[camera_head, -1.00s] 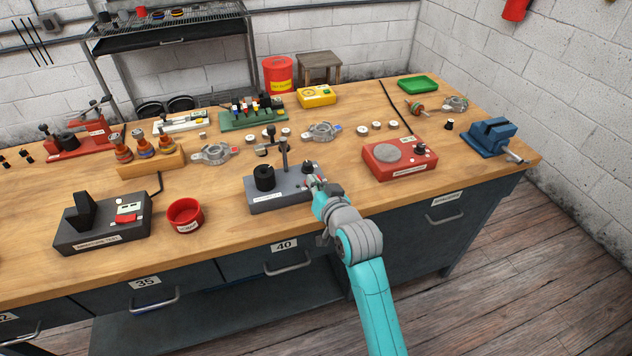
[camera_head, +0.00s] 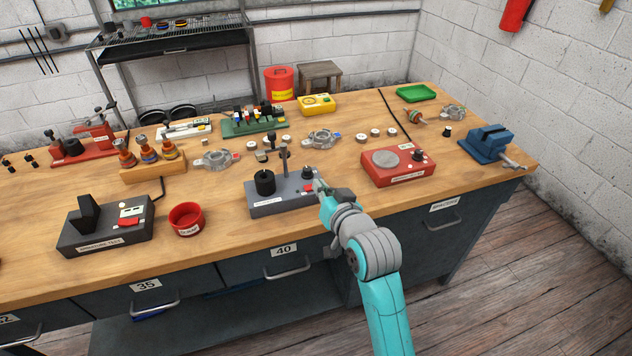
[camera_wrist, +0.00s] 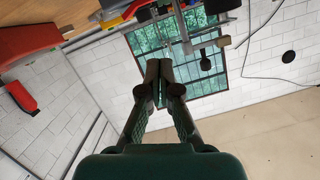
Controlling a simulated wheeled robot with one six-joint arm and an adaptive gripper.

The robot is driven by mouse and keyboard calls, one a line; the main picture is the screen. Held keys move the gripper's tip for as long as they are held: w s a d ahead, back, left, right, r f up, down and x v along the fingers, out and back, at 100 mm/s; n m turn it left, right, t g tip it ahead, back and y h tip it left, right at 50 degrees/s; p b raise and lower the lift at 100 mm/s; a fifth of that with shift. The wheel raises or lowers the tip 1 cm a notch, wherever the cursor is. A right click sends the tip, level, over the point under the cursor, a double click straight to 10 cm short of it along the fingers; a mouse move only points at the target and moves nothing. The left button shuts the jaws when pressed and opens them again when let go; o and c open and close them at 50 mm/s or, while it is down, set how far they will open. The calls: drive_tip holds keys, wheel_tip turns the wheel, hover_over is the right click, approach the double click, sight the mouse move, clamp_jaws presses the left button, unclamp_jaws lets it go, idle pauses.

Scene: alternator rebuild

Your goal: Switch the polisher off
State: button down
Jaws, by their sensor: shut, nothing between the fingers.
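A grey box-shaped machine (camera_head: 285,203) stands near the front edge of the bench, above the drawer marked 40. I take it for the polisher; its label is too small to read. It carries a black drum (camera_head: 265,183) on the left, an upright post in the middle, and a red switch (camera_head: 308,188) and black knob (camera_head: 307,173) on the right. My gripper (camera_head: 319,187) is at the machine's right end, close to the red switch. I cannot tell if it touches. In the wrist view, the fingers (camera_wrist: 160,84) are shut and empty. The switch's position cannot be read.
A red cup (camera_head: 186,219) and a dark tester box (camera_head: 105,226) stand left of the machine. A red unit with a round plate (camera_head: 398,166) stands to the right, a blue vise (camera_head: 487,143) beyond it. Bare bench top lies between the machine and the red unit.

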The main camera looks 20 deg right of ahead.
drive_tip(key=shift+v, duration=2.1)
drive_tip(key=shift+a, duration=0.15)
drive_tip(key=s+f, duration=0.7)
drive_tip(key=s, duration=0.3)
drive_tip(key=s+f, duration=0.7)
drive_tip(key=s, duration=0.3)
drive_tip(key=s+r+n+h, duration=0.1)
drive_tip(key=s+n, duration=0.1)
drive_tip(key=s, duration=2.1)
drive_tip(key=shift+s+d+n+g, duration=0.25)
drive_tip(key=shift+n+g, duration=0.05)
